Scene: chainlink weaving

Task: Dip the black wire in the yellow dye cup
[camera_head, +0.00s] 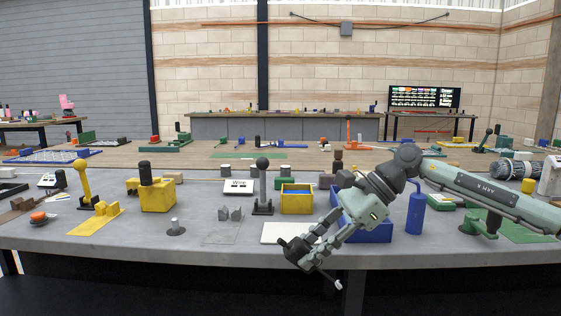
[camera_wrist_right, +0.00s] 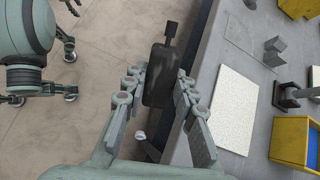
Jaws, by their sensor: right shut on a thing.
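My right gripper (camera_head: 312,258) is shut on a dark, black piece (camera_wrist_right: 160,78) with a narrow stub at its end. The fingers close on both sides of it in the right wrist view. A thin rod with a pale tip (camera_head: 338,285) sticks out below the gripper. I cannot tell whether the held piece is the black wire. The gripper is at the table's front edge. A yellow open-topped box (camera_head: 297,203) with a blue inside stands behind it on the table, apart from it. I cannot tell whether that is the dye cup. My left gripper is out of view.
A white flat board (camera_head: 280,233) lies at the table edge beside the right gripper. A blue bin (camera_head: 375,232) is partly behind my right arm, and a blue bottle (camera_head: 416,212) stands right of it. A yellow block (camera_head: 158,200) with a black cylinder stands to the left.

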